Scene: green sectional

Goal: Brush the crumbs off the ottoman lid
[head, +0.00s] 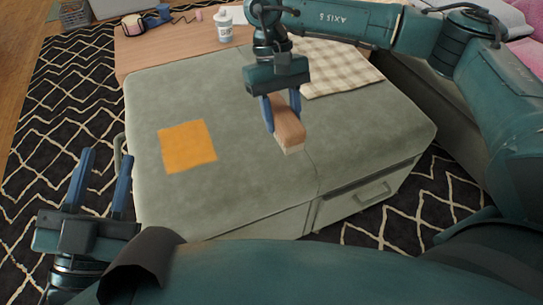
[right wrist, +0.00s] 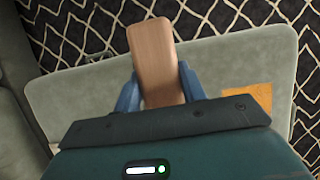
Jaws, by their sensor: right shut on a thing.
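The ottoman (head: 240,100) has a grey-green padded lid, also in the right wrist view (right wrist: 230,62). My right gripper (head: 282,110) is shut on a wooden brush (head: 289,130) with pale bristles on its underside. The brush is at the lid's right-centre; I cannot tell whether its bristles touch the fabric. In the right wrist view the brush's wooden back (right wrist: 154,62) stands between the blue fingers. My left gripper (head: 100,178) is open and empty, left of the ottoman's front left corner. I can make out no crumbs on the lid.
An orange cloth square (head: 187,146) lies on the lid's left part. A checked cloth (head: 335,67) lies at the back right. A patterned rug (head: 60,110) covers the floor.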

